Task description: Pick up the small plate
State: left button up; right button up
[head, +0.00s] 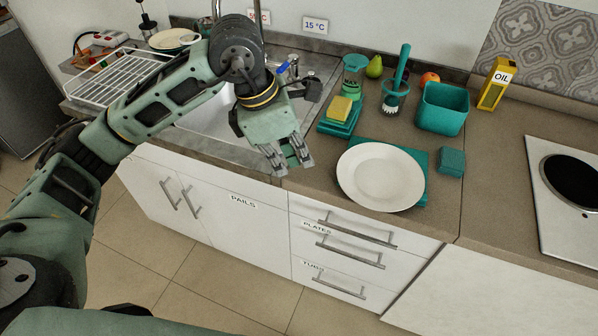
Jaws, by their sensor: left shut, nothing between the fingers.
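A round white plate (380,177) lies on a teal mat (420,160) on the counter, right of my left gripper. A smaller-looking pale plate or dish (175,40) with a dark edge is at the back left, behind the drying rack. I cannot tell for sure which is the small plate. My left gripper (289,161) is shut and empty, pointing down by the counter's front edge, left of the white plate and apart from it. My right gripper is not in view.
The sink (210,115) is behind my left arm; a white wire rack (115,78) stands left. Behind the plate are a yellow sponge (340,109), a brush (396,85), a teal bin (443,108) and a yellow oil box (495,84). A teal sponge (451,162) and hob (565,190) are right.

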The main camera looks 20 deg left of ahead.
pick_arm(q)
jog(key=shift+o, duration=0.9)
jog(key=shift+s+a+r, duration=0.15)
jog(key=shift+r, duration=0.05)
jog(key=shift+o, duration=0.2)
jog(key=n+t+h+p, duration=0.1)
jog(key=n+h+p, duration=0.4)
jog(key=n+h, duration=0.25)
send_over(346, 187)
jog(key=s, duration=0.6)
notch_tip(346, 187, down, 3)
jog(key=a+f+n+t+p, duration=0.4)
jog(key=a+n+t, duration=0.25)
jog(key=n, duration=0.75)
jog(key=shift+t+y, duration=0.35)
jog(key=x, duration=0.3)
jog(key=p+x, duration=0.1)
jog(key=x, duration=0.3)
jog(key=shift+d+r, duration=0.2)
jog(key=shift+d, duration=0.1)
jog(key=shift+w+d+f, duration=0.15)
jog(key=shift+d+f, duration=0.05)
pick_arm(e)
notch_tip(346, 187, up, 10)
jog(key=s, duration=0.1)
pick_arm(q)
jog(key=shift+c, duration=0.2)
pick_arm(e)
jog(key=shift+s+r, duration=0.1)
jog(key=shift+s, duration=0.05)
